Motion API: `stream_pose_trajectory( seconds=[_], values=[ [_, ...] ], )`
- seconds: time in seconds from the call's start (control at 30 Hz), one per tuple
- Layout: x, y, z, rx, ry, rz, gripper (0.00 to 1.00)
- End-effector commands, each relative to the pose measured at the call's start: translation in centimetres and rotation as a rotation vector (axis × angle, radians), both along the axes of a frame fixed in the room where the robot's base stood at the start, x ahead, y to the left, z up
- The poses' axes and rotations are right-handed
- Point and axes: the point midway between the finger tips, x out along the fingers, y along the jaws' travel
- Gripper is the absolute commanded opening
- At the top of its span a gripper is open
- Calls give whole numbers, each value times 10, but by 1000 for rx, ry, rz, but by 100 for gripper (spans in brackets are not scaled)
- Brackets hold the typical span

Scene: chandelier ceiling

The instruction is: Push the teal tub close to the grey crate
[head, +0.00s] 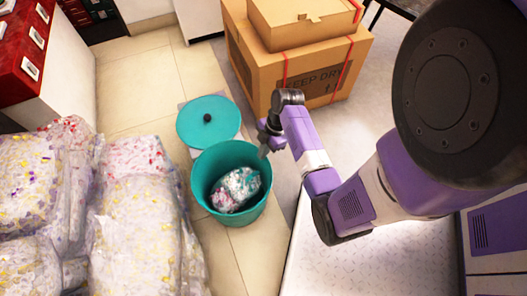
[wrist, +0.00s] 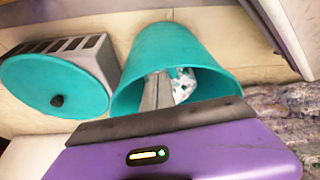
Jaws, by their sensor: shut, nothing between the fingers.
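The teal tub (head: 213,160) stands upright and open on the tiled floor in the head view, with patterned bundles (head: 237,188) inside. It also shows in the wrist view (wrist: 205,45). The grey crate (wrist: 94,57) has slotted sides and lies under a round teal lid (wrist: 50,78) with a dark knob. In the head view the lid (head: 205,112) hides most of the crate, just beyond the tub; a small gap to the tub is hard to judge. My gripper (head: 263,152) is shut and empty at the tub's upper right rim; I cannot tell whether it touches.
Clear bags of coloured scraps (head: 135,215) fill the left side near the tub. A large cardboard box (head: 310,85) with a smaller box (head: 300,22) on top stands at the back right. Tiled floor (head: 140,90) is free behind and left of the lid.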

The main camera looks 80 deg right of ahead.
Motion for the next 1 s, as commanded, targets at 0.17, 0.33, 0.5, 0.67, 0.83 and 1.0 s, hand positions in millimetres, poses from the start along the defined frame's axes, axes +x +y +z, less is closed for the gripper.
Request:
stream_pose_trajectory(
  seconds=[0.17,0.33,0.5,0.67,0.83,1.0],
  values=[
    [22,16,3,0,2,5,0],
    [28,16,30,-3,-2,-3,0],
    [20,8,63,-1,-1,-3,0],
    [14,2,84,-1,-1,-3,0],
    [11,0,94,1,0,-1,0],
    [10,-1,95,0,0,-2,0]
  ],
)
